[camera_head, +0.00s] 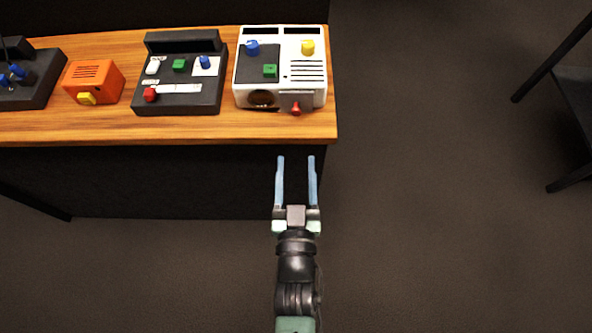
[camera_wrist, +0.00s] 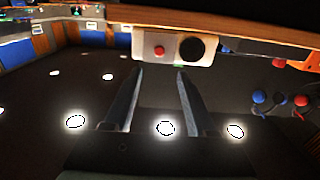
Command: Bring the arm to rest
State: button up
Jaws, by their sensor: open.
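My gripper (camera_head: 295,165) is open and empty, with its two blue fingers apart. In the head view it is in front of the wooden table's front edge, over the dark floor side, and touches nothing that I can see. The fingers also show in the wrist view (camera_wrist: 157,80). The white panel (camera_head: 312,73) stands on the table beyond the fingertips, with blue, yellow and green knobs on top and a red knob at its front. A pale panel face with a red button and a dark round opening (camera_wrist: 192,48) shows ahead of the fingers in the wrist view.
The wooden table (camera_head: 180,130) also bears a black panel (camera_head: 180,105), an orange box (camera_head: 104,83) and another dark device (camera_head: 30,95) to the left. Open floor (camera_head: 430,200) lies right of the table. A dark piece of furniture (camera_head: 575,90) stands at the far right.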

jog(key=shift+s, duration=0.5)
jog(key=w+d+r+t+p, duration=0.1)
jog(key=w+r+t+p, duration=0.3)
jog(key=r, duration=1.3)
jog(key=w+r+p, duration=0.1)
jog(key=w+r, duration=0.5)
jog(key=r, duration=1.1)
jog(key=s+a+r+t+p, duration=0.1)
jog(key=s+r+t+p, duration=0.35)
jog(key=r, duration=1.25)
jog(key=s+r+t, duration=0.1)
jog(key=s+r, duration=0.6)
jog(key=r, duration=1)
notch_tip(320, 180, down, 63)
jog(key=b, duration=6.3)
jog(key=shift+f, duration=0.2)
